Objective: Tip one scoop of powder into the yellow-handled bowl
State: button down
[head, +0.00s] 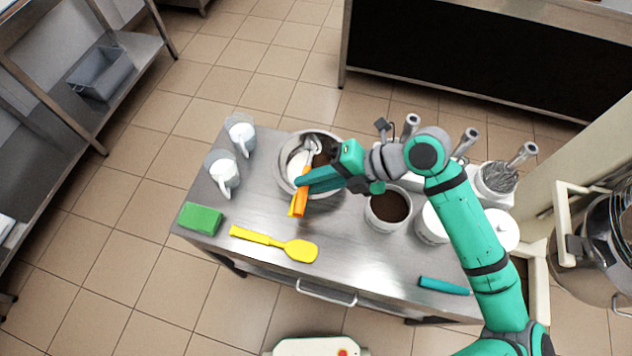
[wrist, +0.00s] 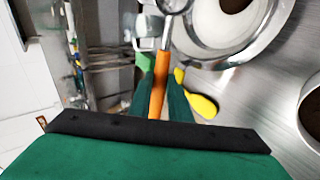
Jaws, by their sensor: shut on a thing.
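My gripper (head: 303,184) is shut on the orange handle of a scoop (head: 298,206). The scoop's metal head (head: 312,145) is over a steel bowl (head: 283,172); I cannot tell whether it holds powder. The bowl has white and dark brown contents, partly hidden by the scoop and arm. No yellow handle shows on this bowl. In the wrist view the orange handle (wrist: 159,80) stands between my fingers, and the bowl (wrist: 230,60) is at upper right. A tub of dark brown powder (head: 388,208) stands right of the bowl.
Two pitchers (head: 222,172) and a green sponge (head: 201,218) are at the table's left. A yellow spatula (head: 292,249) lies in front. White tubs (head: 432,222), a whisk in a container (head: 497,178) and a teal-handled tool (head: 443,286) are at right.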

jog(key=h, duration=0.2)
jog(key=a+r+g+h, duration=0.1)
jog(key=h, duration=0.1)
jog(key=shift+w+a+h, duration=0.1)
jog(key=shift+w+h, duration=0.1)
jog(key=shift+h, duration=0.1)
jog(key=h, duration=0.1)
jog(key=a+g+h, duration=0.1)
jog(key=h, duration=0.2)
jog(key=shift+w+a+r+m+g+h, duration=0.2)
jog(key=shift+a+r+m+g+h, duration=0.1)
jog(key=shift+h, duration=0.1)
jog(key=shift+r, duration=1.2)
jog(key=shift+d, duration=0.1)
